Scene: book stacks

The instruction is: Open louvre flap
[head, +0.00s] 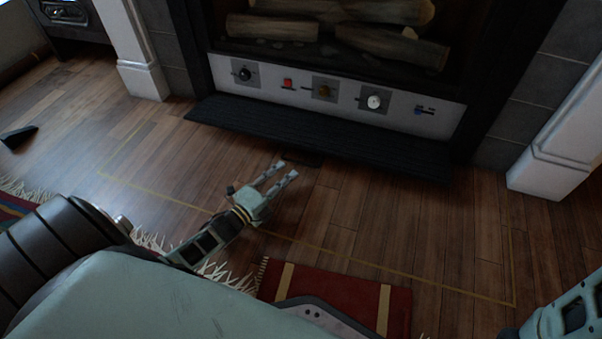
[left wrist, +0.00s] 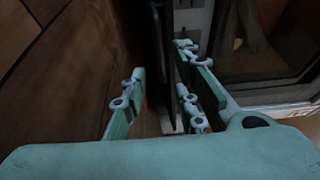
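The louvre flap (head: 320,137) is a long black ribbed panel at the foot of the fireplace. It juts out over the floor below the white control strip, which is exposed. My left gripper (head: 286,169) is in front of the flap's lower edge, low over the floor, with its fingers apart and nothing held. In the left wrist view, a dark upright edge, apparently the flap (left wrist: 158,45), shows beyond and between the spread fingers (left wrist: 160,80); contact cannot be told. Only part of my right arm shows at the lower right of the head view; its gripper is outside the picture.
The control strip (head: 350,98) carries several knobs and switches, including a red one (head: 287,83). Logs (head: 390,45) lie in the firebox above. White pillars (head: 560,150) flank the fireplace. A red rug (head: 340,298) lies in front; wooden floor between is clear.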

